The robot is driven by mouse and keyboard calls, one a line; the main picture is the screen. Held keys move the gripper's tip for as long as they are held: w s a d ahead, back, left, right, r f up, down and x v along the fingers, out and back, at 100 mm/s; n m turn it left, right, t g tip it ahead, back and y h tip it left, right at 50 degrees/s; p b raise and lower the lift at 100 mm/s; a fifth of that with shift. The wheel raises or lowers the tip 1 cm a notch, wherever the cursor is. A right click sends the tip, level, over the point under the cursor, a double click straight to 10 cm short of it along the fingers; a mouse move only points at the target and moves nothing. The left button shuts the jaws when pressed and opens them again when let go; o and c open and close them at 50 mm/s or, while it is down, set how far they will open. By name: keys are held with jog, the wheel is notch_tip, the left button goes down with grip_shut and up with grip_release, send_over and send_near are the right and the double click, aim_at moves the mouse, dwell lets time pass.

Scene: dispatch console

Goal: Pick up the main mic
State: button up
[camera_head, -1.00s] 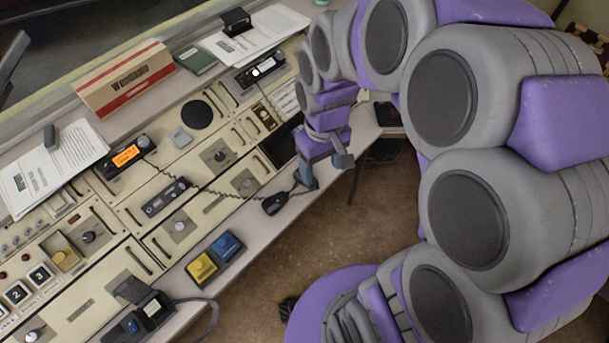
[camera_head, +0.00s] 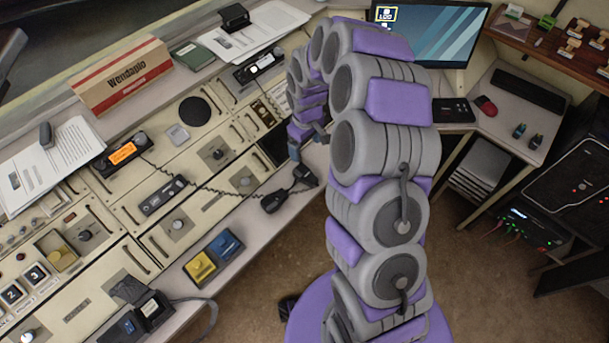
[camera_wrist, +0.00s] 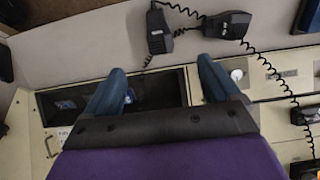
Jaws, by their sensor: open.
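Two black hand microphones lie on the pale front ledge of the console; I cannot tell which is the main mic. One (camera_head: 275,201), with a coiled cord running toward the orange-lit radio, also shows at the top right in the wrist view (camera_wrist: 228,24). The other (camera_head: 304,176) lies just right of it and shows at top centre in the wrist view (camera_wrist: 158,38). My gripper (camera_head: 306,144) is open and empty over the console. In the wrist view its blue fingers (camera_wrist: 162,76) stand apart, just below the microphones and touching neither.
The orange-lit radio (camera_head: 123,154) is on the console at left. A dark recessed panel (camera_wrist: 155,95) lies beneath my fingers. A desk with a monitor (camera_head: 430,30) is at right. Floor is open between.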

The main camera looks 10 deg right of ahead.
jog(key=b, duration=0.2)
send_over(305, 173)
jog(key=f, duration=1)
jog(key=shift+s+f, duration=0.4)
jog(key=shift+w+f+b, duration=0.15)
jog(key=shift+f+b, duration=0.2)
jog(key=shift+f, duration=0.65)
jog(key=shift+w+f+b, duration=0.2)
jog(key=shift+f+b, duration=0.15)
jog(key=shift+f, duration=0.65)
jog(key=shift+w+f+b, duration=0.15)
jog(key=shift+f+b, duration=0.2)
jog(key=shift+f, duration=0.65)
